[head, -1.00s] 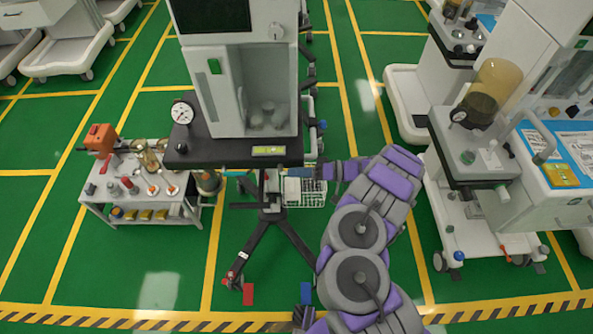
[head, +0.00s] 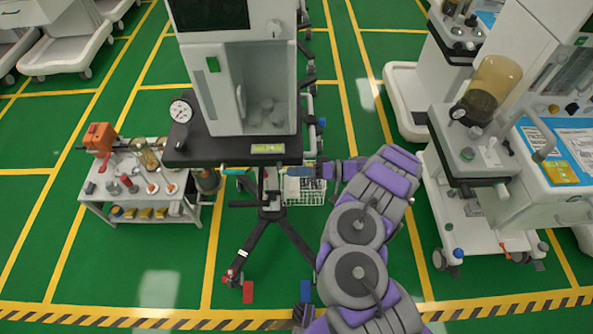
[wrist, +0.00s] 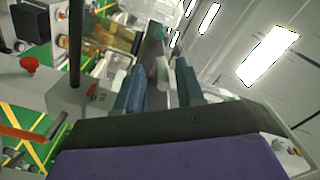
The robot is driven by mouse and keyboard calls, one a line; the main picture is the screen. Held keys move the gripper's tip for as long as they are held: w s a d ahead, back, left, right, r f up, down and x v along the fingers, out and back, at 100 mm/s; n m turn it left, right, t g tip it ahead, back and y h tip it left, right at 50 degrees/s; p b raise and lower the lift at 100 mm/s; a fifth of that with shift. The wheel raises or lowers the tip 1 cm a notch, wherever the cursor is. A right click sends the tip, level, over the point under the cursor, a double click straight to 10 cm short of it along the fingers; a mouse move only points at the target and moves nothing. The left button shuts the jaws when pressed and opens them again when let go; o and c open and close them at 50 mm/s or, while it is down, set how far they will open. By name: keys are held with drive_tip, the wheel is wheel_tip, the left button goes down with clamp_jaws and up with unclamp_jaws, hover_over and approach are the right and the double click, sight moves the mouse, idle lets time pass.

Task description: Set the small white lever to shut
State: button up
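A small white upright piece that may be the lever (head: 240,103) shows at the left inside the open bay of the grey cabinet (head: 212,100). Its setting is too small to read. My gripper (head: 300,172) is at the front right edge of the dark shelf (head: 225,152) under the cabinet, reaching in from the right. In the wrist view my gripper (wrist: 158,88) has its two blue-grey fingers apart. A pale piece (wrist: 162,70) shows in the gap beyond them. I cannot tell whether it is the lever or whether a finger touches it.
A round gauge (head: 181,111) stands at the shelf's left end. A low trolley (head: 95,190) with bottles and an orange device is at the left. A white wire basket (head: 305,190) hangs below the shelf. Another cart (head: 480,165) stands close on the right.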

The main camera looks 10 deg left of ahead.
drive_tip(key=shift+w+r, duration=0.1)
drive_tip(key=shift+r, duration=0.15)
